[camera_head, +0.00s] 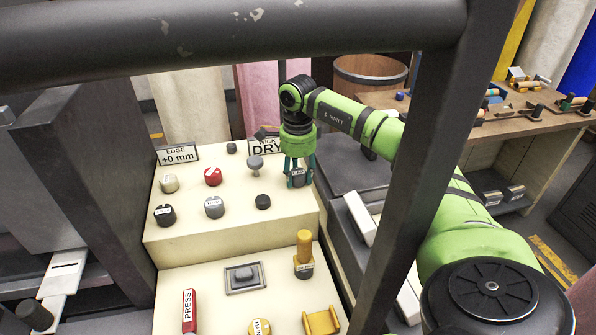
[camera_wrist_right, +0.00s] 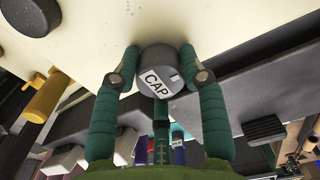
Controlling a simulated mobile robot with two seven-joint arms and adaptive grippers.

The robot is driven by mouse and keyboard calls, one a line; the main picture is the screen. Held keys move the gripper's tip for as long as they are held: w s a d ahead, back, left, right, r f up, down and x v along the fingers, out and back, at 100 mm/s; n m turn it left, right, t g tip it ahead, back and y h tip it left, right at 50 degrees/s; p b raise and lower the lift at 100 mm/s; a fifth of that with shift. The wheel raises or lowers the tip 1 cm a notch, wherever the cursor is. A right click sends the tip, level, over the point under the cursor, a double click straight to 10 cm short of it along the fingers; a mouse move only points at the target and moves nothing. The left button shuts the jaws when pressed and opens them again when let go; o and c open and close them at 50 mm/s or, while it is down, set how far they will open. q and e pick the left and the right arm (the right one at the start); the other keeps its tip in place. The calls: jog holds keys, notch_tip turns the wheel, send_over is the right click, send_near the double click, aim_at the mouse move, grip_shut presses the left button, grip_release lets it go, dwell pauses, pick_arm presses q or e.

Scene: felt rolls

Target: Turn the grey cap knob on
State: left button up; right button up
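The grey cap knob (camera_wrist_right: 160,68) is a round dark-grey knob with a white label reading CAP, which appears tilted in the right wrist view. A small pale mark shows near its edge. In the head view the cap knob (camera_head: 298,175) is at the right end of the cream panel's upper step, partly hidden by the fingers. My right gripper (camera_head: 300,178) comes down over it. In the wrist view the right gripper (camera_wrist_right: 159,54) has green fingertips on both sides of the knob, seemingly touching it. My left gripper is not in view.
The cream panel (camera_head: 235,232) carries other knobs close by, including a red knob (camera_head: 213,176) and a grey mushroom-shaped knob (camera_head: 255,164). A DRY sign (camera_head: 266,147) stands behind. A yellow-topped post (camera_head: 304,247) is on the lower step. A dark frame bar (camera_head: 425,150) crosses the head view.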

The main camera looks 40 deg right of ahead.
grip_shut()
jog(key=m+p, duration=0.1)
jog(key=m, duration=0.2)
jog(key=shift+r, duration=0.1)
jog(key=m+p, duration=0.2)
jog(key=m, duration=0.2)
jog(key=shift+f+m, duration=0.25)
jog(key=shift+m, duration=0.75)
